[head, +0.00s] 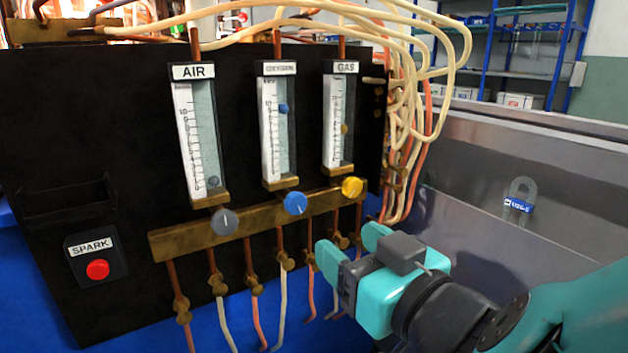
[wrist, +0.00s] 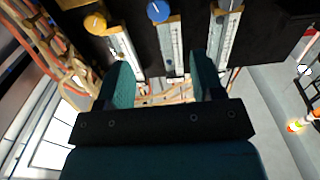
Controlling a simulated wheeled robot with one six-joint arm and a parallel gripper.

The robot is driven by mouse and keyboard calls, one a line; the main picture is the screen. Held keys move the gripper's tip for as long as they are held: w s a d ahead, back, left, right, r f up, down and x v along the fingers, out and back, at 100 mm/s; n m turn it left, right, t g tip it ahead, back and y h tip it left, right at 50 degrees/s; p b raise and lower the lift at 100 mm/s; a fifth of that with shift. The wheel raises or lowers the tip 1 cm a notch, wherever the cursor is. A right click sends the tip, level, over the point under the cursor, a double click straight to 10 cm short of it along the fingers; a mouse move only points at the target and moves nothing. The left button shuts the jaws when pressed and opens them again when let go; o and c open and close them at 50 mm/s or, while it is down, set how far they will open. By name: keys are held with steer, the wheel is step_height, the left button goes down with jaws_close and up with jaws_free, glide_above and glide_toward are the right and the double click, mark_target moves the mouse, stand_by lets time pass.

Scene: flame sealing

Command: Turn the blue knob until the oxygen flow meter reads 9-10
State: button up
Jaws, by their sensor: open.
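The blue knob (head: 295,203) sits on the brass bar below the oxygen flow meter (head: 278,130). The meter's blue float (head: 283,108) is in the upper part of its tube, close to a scale number too small to read surely. My gripper (head: 349,240) is open and empty, below and to the right of the blue knob and apart from it. In the wrist view, which looks upside down, the blue knob (wrist: 158,11) shows at the top, beyond the gap between my open fingers (wrist: 160,60).
The grey knob (head: 224,222) and the yellow knob (head: 352,187) flank the blue one on the brass bar (head: 258,225). Copper pipes and thin tubes hang below it. A red spark button (head: 97,269) is at left. Pale hoses (head: 400,110) hang at the panel's right.

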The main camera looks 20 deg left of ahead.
mark_target(298, 203)
steer(key=p+x, duration=0.2)
steer(key=x, duration=1.1)
steer(key=shift+w+f+p, duration=0.1)
steer(key=shift+w+p, duration=0.05)
steer(key=shift+p, duration=0.25)
